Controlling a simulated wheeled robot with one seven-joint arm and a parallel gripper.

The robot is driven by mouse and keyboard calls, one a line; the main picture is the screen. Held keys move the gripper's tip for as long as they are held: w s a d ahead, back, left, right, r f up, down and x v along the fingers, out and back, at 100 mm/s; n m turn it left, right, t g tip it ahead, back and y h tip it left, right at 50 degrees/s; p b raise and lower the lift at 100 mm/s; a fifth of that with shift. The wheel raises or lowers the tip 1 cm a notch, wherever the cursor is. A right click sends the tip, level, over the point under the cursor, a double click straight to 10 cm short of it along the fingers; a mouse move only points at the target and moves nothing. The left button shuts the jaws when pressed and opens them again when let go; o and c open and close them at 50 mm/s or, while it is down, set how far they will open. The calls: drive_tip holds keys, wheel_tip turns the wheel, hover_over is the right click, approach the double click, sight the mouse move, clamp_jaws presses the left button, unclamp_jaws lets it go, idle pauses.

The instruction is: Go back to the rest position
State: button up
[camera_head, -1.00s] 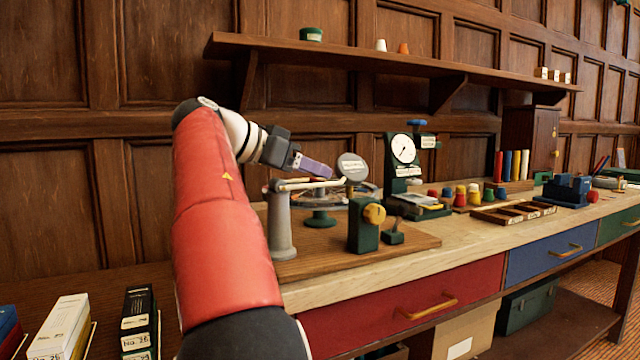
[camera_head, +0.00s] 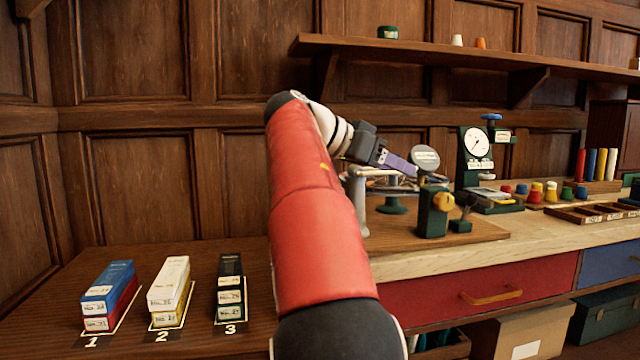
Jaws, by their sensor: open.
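My red arm (camera_head: 315,215) rises from the bottom middle and bends at the top toward the right. My gripper (camera_head: 400,164) points right and a little down, with its purple-grey finger visible near the round labelled disc (camera_head: 425,158) of the bench device. The gripper is open and nothing shows between its fingers. I cannot tell whether it touches the device behind it. Part of the device is hidden by my arm.
Boxes stand on marked spots at left: blue over red (camera_head: 108,290), white over yellow (camera_head: 170,285), black and green (camera_head: 230,285). A dial gauge (camera_head: 476,142), green block (camera_head: 432,212) and coloured pegs (camera_head: 552,192) are on the bench. A shelf (camera_head: 450,55) runs above.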

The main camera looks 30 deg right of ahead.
drive_tip(key=s+a+f+n+t+y, duration=0.2)
drive_tip(key=s+a+f+n+y, duration=0.2)
drive_tip(key=a+f, duration=0.5)
drive_tip(key=s+a+f+n+t+y, duration=0.3)
drive_tip(key=s+a+f+n, duration=0.4)
drive_tip(key=f, duration=0.7)
drive_tip(key=s+a+f+n+t+y, duration=0.2)
drive_tip(key=s+a+f+n+y, duration=0.3)
drive_tip(key=a+f+n, duration=0.3)
drive_tip(key=a+f+y, duration=0.1)
drive_tip(key=a+f, duration=0.3)
drive_tip(key=a, duration=0.1)
drive_tip(key=shift+s+f+t, duration=0.2)
drive_tip(key=shift+t, duration=0.1)
